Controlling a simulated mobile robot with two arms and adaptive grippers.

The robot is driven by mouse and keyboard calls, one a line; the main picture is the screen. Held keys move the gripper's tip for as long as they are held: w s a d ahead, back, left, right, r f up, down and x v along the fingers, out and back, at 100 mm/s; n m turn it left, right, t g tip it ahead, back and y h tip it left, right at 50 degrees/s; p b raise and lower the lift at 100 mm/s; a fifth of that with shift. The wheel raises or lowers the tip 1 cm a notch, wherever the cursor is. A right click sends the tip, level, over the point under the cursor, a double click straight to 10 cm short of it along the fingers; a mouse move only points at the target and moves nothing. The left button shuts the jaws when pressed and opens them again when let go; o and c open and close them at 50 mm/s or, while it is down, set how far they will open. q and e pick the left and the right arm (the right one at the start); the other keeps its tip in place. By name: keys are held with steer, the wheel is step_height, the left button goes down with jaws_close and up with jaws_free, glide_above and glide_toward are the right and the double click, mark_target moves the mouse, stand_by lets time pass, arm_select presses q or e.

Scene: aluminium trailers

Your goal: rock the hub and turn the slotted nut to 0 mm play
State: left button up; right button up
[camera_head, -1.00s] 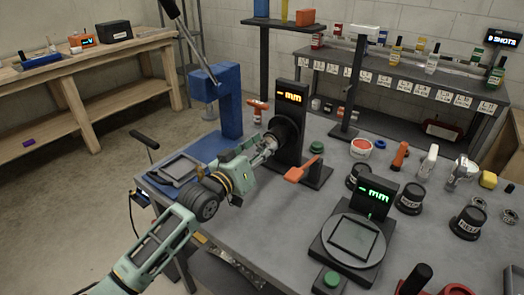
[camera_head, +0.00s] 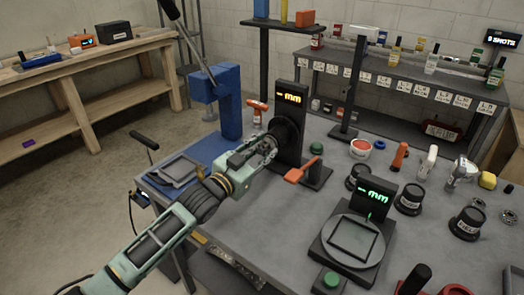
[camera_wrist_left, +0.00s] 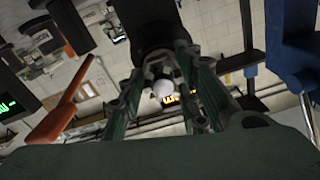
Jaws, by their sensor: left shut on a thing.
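The black round hub (camera_head: 286,130) sits on the front of a dark upright stand (camera_head: 292,97). The stand's orange display (camera_head: 290,99) reads "- mm". My left gripper (camera_head: 269,145) is at the hub's front end, its fingers closed around it. In the left wrist view the black hub (camera_wrist_left: 143,28) is just beyond the fingers, and a pale round end (camera_wrist_left: 163,88) shows between them. I cannot make out the slotted nut. My right gripper is not in view.
An orange lever (camera_head: 299,170) lies right of the gripper by the stand's foot; it also shows in the left wrist view (camera_wrist_left: 55,118). A blue post (camera_head: 228,100) stands to the left. A turntable (camera_head: 353,240) with a green display is at the front right.

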arm_select(q)
steer(key=shift+s+d+f, duration=0.15)
steer(key=shift+f, duration=0.05)
steer(key=o, duration=1.1)
steer(key=shift+d, duration=0.1)
steer(key=shift+c, duration=0.2)
steer(key=shift+a, duration=0.2)
steer(key=v, duration=1.1)
steer(key=shift+s+a, duration=0.15)
steer(key=shift+s, duration=0.25)
